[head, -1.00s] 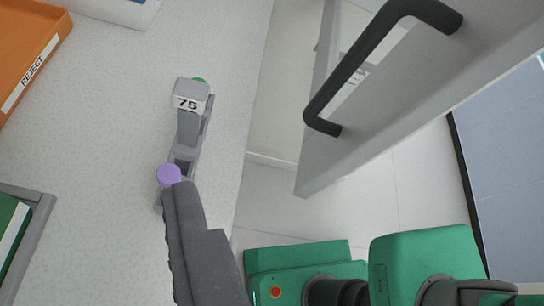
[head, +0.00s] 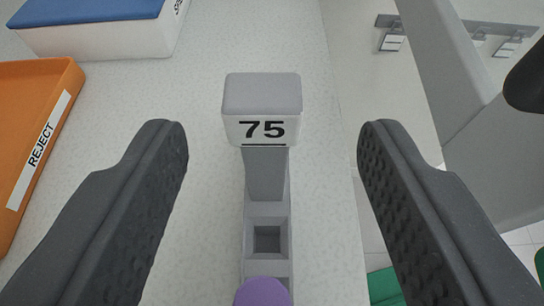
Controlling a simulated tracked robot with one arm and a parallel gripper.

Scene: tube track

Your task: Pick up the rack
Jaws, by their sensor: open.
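The grey rack (head: 266,190) stands on the speckled white counter in the middle of the head view. Its raised block carries a label reading 75. Below the block is an empty square slot, and a purple cap (head: 263,292) sits in the rack at the bottom edge of the picture. My gripper (head: 273,138) is open, with one dark finger on each side of the rack. Neither finger appears to touch it. The rack's near end is cut off by the frame.
An orange tray (head: 70,75) marked REJECT lies at the left. A white box with a blue top (head: 90,40) is at the upper left. The counter's edge runs close to the right of the rack, with a grey panel and dark handle (head: 525,80) beyond.

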